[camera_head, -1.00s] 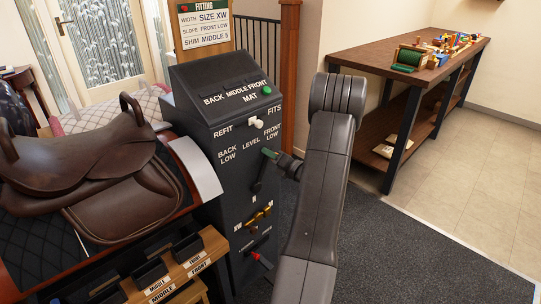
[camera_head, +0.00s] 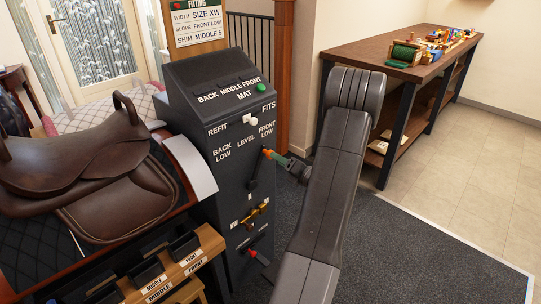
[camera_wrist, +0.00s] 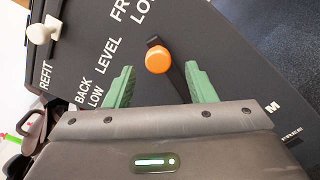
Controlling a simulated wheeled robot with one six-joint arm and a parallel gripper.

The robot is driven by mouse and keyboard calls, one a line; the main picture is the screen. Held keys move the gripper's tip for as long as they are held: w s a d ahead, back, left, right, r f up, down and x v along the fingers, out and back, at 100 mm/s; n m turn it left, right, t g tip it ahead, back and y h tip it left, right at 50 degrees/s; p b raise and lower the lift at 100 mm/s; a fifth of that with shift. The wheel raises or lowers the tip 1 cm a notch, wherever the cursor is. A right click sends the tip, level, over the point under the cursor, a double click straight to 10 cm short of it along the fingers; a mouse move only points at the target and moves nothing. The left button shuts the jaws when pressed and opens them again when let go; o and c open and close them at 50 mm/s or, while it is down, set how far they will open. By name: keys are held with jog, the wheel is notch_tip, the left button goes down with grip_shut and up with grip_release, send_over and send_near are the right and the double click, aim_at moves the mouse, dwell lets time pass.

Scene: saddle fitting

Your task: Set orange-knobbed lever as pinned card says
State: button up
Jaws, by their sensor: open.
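The orange knob (camera_head: 267,153) sits on a dark lever on the sloped-top black cabinet (camera_head: 222,150). The lever leans up toward the FRONT LOW label. The wrist view shows the knob (camera_wrist: 158,61) between my open fingers, with space on both sides. My gripper (camera_head: 279,159) has green fingers and comes in from the right; it also shows in the wrist view (camera_wrist: 159,82). I cannot tell how far the fingertips are from the knob in depth. The pinned card (camera_head: 198,20) reads WIDTH SIZE XW, SLOPE FRONT LOW and SHIM MIDDLE 5.
A white knob (camera_head: 249,120) sits at REFIT/FITS and a green button (camera_head: 262,87) above. A brass lever (camera_head: 252,214) and a red one (camera_head: 252,253) are below. A saddle (camera_head: 90,160) stands left. A workbench (camera_head: 395,45) is at the back right.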

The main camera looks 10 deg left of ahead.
aim_at(264, 153)
jog(key=v, duration=0.6)
jog(key=shift+s+d, duration=0.25)
jog(key=shift+d, duration=0.05)
jog(key=shift+a, duration=0.1)
jog(key=x, duration=1.3)
jog(key=shift+w+a, duration=0.3)
jog(key=v, duration=1.4)
jog(key=b+x, duration=0.1)
jog(key=x, duration=1.3)
jog(key=shift+a+f, duration=0.1)
jog(key=shift+a, duration=0.05)
jog(key=shift+s+a+r+n+b, duration=0.25)
jog(key=shift+s+r+n+b, duration=0.15)
jog(key=shift+s+n, duration=0.2)
